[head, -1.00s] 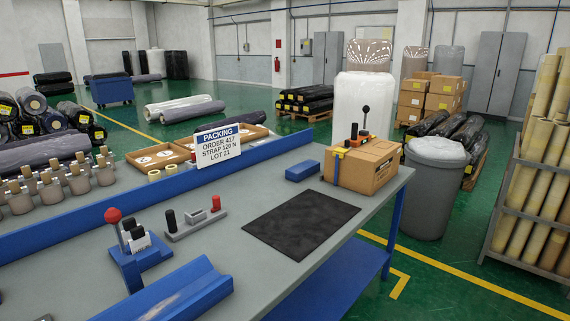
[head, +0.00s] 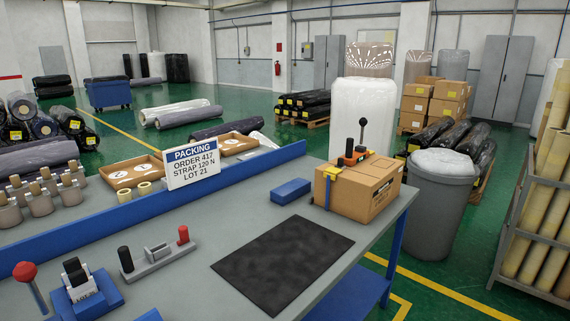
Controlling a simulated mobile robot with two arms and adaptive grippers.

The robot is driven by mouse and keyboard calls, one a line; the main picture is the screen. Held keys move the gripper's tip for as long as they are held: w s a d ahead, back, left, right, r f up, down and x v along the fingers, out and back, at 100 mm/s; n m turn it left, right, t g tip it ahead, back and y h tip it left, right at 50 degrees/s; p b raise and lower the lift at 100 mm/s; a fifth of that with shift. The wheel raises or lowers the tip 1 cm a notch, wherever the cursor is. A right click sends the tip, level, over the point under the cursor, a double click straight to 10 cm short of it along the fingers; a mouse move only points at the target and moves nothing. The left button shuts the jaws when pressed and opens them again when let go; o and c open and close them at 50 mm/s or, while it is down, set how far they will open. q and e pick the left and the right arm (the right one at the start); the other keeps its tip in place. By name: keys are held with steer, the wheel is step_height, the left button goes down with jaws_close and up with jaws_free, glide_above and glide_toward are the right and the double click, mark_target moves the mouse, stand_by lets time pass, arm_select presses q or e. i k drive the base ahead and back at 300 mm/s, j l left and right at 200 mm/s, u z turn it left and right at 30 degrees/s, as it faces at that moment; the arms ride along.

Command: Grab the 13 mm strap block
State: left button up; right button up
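No size marking of 13 mm is legible, so I cannot tell which piece is the 13 mm strap block. A blue stand (head: 88,300) at the lower left of the head view holds dark blocks (head: 74,272) with a white label too small to read. A grey rack (head: 160,262) beside it carries a black upright piece (head: 125,258) and a red-topped piece (head: 183,236). A plain blue block (head: 290,191) lies near the back ledge. A strapping tool (head: 355,154) with a black lever sits on a cardboard box (head: 366,190). Neither gripper is in view.
The grey bench (head: 215,235) has a blue back ledge (head: 100,228) and a black mat (head: 282,262). A sign (head: 192,165) reads packing order 417, strap 120 N, lot 21. A grey bin (head: 437,205) stands past the right edge.

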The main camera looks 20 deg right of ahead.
mark_target(340, 165)
steer(key=i+l, duration=0.1)
steer(key=l, duration=0.35)
steer(key=i+l+u, duration=0.1)
steer(key=l, duration=0.35)
steer(key=i+l, duration=0.15)
steer(key=l, duration=0.35)
steer(key=i+l+u, duration=0.1)
steer(key=l, duration=0.35)
